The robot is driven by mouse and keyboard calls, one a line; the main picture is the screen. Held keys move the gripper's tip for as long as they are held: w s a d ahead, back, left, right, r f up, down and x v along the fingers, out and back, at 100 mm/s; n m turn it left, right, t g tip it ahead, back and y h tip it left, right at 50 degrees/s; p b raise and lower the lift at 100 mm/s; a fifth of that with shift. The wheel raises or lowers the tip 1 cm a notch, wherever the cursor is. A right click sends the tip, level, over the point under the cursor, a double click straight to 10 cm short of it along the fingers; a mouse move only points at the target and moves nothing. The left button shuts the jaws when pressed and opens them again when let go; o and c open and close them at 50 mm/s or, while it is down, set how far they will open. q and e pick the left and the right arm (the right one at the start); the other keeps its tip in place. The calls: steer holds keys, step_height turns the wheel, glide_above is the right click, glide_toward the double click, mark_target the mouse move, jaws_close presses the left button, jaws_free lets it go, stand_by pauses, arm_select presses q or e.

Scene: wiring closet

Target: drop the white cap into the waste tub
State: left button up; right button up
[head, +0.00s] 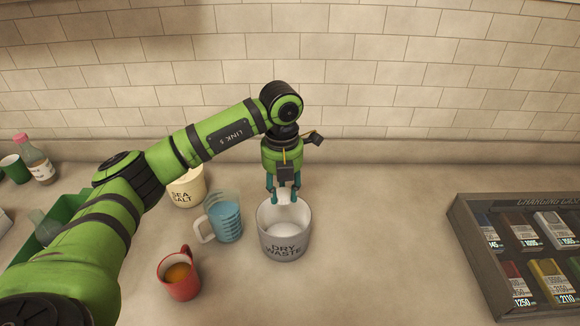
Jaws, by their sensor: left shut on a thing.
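The waste tub (270,238) is a pale round container marked "DRY WASTE". It stands upright on the counter, right of the measuring jug, and its open mouth faces up. My left gripper (284,198) points down over the back part of the tub's mouth. Its teal fingers are shut on a small white thing, which looks like the white cap (283,196). The fingers partly hide it. My right gripper is not in view.
A measuring jug (225,222) with blue liquid and a red mug (180,275) stand left of the tub. A "SEA SALT" pot (186,190) is partly behind my arm. A labelled case (480,262) lies at right. The counter between tub and case is clear.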

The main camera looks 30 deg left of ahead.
arm_select(q)
steer(key=shift+w+a+r+n, duration=0.2)
steer(key=shift+w+n, duration=0.25)
steer(key=shift+n, duration=0.45)
steer(key=shift+f, duration=0.1)
steer(key=shift+s+f+b, duration=0.15)
steer(key=shift+f+b, duration=0.2)
steer(key=shift+f, duration=0.05)
step_height(320, 180, down, 8)
steer(key=b, duration=0.5)
steer(key=o, duration=0.8)
steer(key=shift+r, duration=0.1)
